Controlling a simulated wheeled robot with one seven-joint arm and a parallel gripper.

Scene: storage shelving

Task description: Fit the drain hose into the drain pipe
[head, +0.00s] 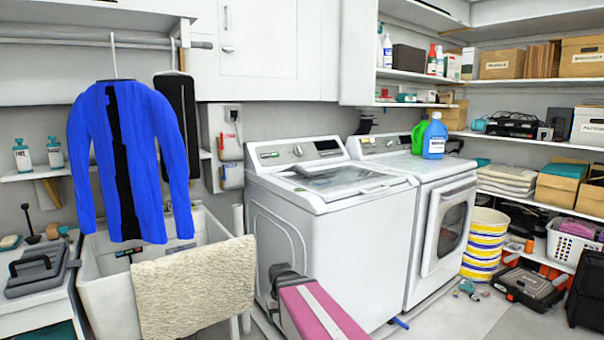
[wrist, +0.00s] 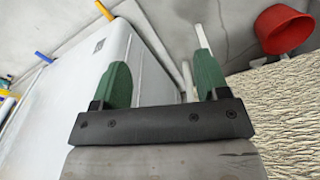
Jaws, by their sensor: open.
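My gripper (wrist: 161,60) is open in the wrist view, its two green fingers apart with nothing held between them. A white upright pipe (head: 238,222) stands between the sink and the washing machine in the head view and looks like the drain pipe. In the wrist view a thin white pipe (wrist: 188,82) shows just left of the right finger; I cannot tell if it is the same one. A pale rod (wrist: 199,36) shows above the right finger. I cannot make out the drain hose for certain in either view. My fingers cannot be seen in the head view.
The washing machine (head: 335,225) stands right of the sink (head: 108,285), with a shaggy rug (head: 195,290) over the sink front. The rug (wrist: 285,115) and a red cup-shaped thing (wrist: 284,29) lie right of my gripper in the wrist view. A blue shirt (head: 165,160) hangs above the sink.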

